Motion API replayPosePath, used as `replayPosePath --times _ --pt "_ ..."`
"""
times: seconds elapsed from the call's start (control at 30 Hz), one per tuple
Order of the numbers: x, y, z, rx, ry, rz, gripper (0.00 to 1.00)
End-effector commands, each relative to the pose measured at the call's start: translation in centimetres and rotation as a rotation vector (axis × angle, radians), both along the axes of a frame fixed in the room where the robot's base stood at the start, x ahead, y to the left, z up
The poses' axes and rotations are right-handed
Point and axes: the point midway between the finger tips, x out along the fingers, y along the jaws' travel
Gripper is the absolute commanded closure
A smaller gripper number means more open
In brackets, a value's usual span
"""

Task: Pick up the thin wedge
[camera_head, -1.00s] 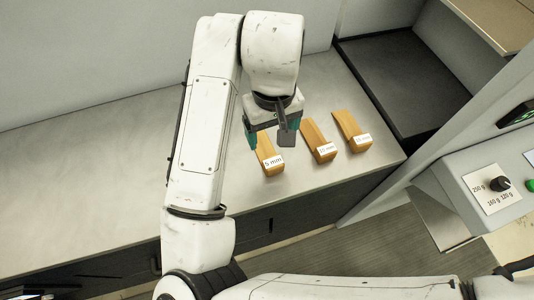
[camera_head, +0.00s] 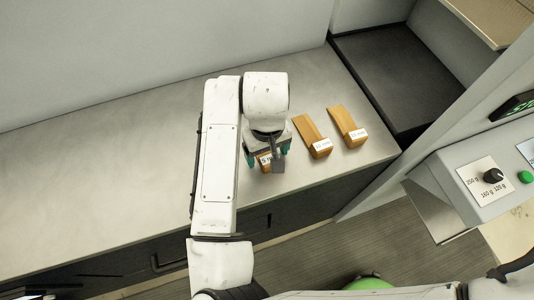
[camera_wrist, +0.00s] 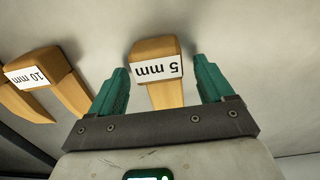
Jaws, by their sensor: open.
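The thin wedge, a wooden block labelled 5 mm (camera_wrist: 155,66), lies on the metal counter. In the wrist view it sits between the two green fingers of my gripper (camera_wrist: 162,88), with a gap on each side. My gripper is open and empty. In the head view my gripper (camera_head: 265,158) is over the 5 mm wedge (camera_head: 266,165), hiding most of it; only its labelled end shows.
A 10 mm wedge (camera_head: 313,136) and a thicker wedge (camera_head: 347,126) lie to the right on the counter (camera_head: 110,150). A dark tray (camera_head: 395,80) is at the upper right. A control panel (camera_head: 485,180) stands at the right. The counter's left side is clear.

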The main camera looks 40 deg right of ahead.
Motion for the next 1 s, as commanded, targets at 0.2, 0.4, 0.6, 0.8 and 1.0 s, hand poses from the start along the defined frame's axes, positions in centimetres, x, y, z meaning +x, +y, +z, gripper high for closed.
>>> replayPosePath --times 0.2,0.4,0.6,0.8,1.0 --pt "0.0 0.0 0.02 0.0 0.0 0.0 0.28" --pt "0.0 0.01 0.04 0.0 0.0 0.0 0.47" --pt "0.0 0.02 0.05 0.0 0.0 0.0 0.66" --pt "0.01 0.02 0.06 0.0 0.0 0.0 0.77" --pt "0.02 0.01 0.2 0.0 0.0 0.0 0.77"
